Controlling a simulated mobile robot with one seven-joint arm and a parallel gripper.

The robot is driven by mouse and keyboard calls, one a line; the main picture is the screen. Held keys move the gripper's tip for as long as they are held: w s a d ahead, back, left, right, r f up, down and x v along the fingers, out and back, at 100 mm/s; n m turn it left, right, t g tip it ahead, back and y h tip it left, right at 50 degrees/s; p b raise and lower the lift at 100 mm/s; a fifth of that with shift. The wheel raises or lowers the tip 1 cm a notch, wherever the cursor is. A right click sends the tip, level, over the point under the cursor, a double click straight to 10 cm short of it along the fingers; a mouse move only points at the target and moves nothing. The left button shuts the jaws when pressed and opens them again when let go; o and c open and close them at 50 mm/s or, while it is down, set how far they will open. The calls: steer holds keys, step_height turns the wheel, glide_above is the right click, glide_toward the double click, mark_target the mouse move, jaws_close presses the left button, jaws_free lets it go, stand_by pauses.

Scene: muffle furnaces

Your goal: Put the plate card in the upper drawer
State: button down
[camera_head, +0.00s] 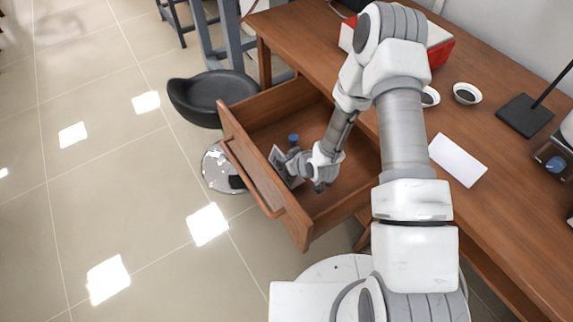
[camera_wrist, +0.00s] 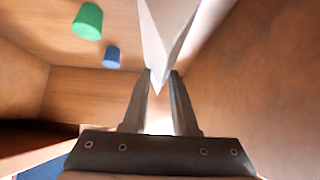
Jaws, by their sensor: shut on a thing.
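The drawer (camera_head: 270,125) of the wooden desk is pulled out, and its inside is open from above. My gripper (camera_head: 291,166) reaches down into the drawer near its front wall. It is shut on a pale, thin plate card (camera_head: 279,162), which stands tilted between the fingers. In the wrist view, the card (camera_wrist: 166,30) shows as a white wedge, and its lower corner sits between the fingertips of my gripper (camera_wrist: 160,78). Part of the card is hidden by the fingers and wrist.
A blue stopper-like piece (camera_head: 293,138) and a green one (camera_wrist: 88,22) are in the drawer. A white card (camera_head: 457,159) lies on the desktop (camera_head: 455,215), near two small bowls (camera_head: 467,93) and a black stand (camera_head: 523,114). A black stool (camera_head: 205,97) stands beside the drawer.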

steer(key=shift+f, duration=1.4)
steer(key=shift+f+b, duration=0.15)
steer(key=shift+b, duration=0.2)
steer(key=c, duration=0.7)
jaws_free()
